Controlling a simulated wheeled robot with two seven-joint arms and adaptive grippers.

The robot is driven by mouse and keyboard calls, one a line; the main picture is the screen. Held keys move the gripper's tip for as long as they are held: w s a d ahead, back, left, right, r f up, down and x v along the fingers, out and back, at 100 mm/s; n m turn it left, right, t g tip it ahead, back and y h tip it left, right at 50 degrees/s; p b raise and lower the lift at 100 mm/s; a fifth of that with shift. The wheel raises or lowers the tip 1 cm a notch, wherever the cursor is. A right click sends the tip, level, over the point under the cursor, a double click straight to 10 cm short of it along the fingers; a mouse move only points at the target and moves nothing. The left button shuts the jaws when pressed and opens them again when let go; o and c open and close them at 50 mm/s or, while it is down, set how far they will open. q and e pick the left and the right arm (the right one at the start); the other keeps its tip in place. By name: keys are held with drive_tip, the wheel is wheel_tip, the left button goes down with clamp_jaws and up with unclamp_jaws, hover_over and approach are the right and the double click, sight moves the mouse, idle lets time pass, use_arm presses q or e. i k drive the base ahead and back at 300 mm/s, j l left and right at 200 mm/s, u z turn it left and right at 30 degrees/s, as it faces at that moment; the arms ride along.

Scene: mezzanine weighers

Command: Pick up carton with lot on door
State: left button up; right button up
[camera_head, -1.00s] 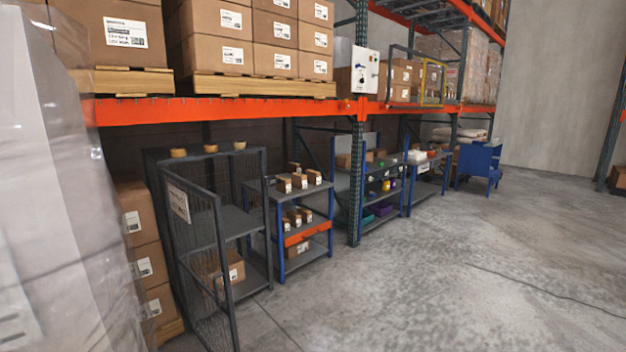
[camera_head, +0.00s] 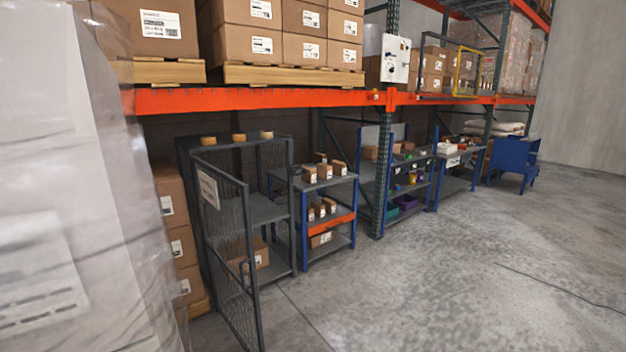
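A wire-mesh cage (camera_head: 262,210) stands under the orange rack beam, with its mesh door (camera_head: 222,240) swung open toward me. A white sign (camera_head: 208,188) hangs on the door; its print is too small to read. A brown carton (camera_head: 261,254) with a white label sits on the cage's lower shelf, partly hidden behind the door. Small cartons (camera_head: 325,172) stand on the top of the blue-legged shelf unit to the right, and more small cartons (camera_head: 321,209) stand on its middle level. A larger carton (camera_head: 321,239) lies on its bottom level. Neither of my grippers is in view.
A plastic-wrapped pallet load (camera_head: 95,200) fills the left foreground. Stacked cartons (camera_head: 172,222) stand behind it, beside the cage. Workbenches and a blue cabinet (camera_head: 514,163) line the rack to the right. The concrete floor (camera_head: 440,280) is clear in front and to the right.

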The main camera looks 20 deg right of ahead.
sight(339, 168)
drive_tip(key=i+l, duration=0.1)
drive_tip(key=l, duration=0.7)
drive_tip(key=i+l, duration=0.1)
drive_tip(key=l, duration=0.25)
drive_tip(key=i+l, duration=0.15)
drive_tip(key=l, duration=0.2)
drive_tip(key=i+l, duration=0.1)
drive_tip(key=l, duration=0.3)
drive_tip(key=i+l, duration=1)
drive_tip(key=l, duration=0.25)
drive_tip(key=i+l, duration=0.75)
drive_tip(key=l, duration=0.15)
drive_tip(key=i+l, duration=0.25)
drive_tip(key=l, duration=0.15)
drive_tip(key=i+l, duration=0.25)
drive_tip(key=l, duration=0.15)
drive_tip(key=i+l, duration=0.2)
drive_tip(key=l, duration=0.2)
drive_tip(key=i+l, duration=0.25)
drive_tip(key=l, duration=0.15)
drive_tip(key=i+l, duration=0.25)
drive_tip(key=l, duration=0.15)
drive_tip(key=i+l, duration=0.25)
drive_tip(key=l, duration=0.15)
drive_tip(key=i+l, duration=0.25)
drive_tip(key=l, duration=0.15)
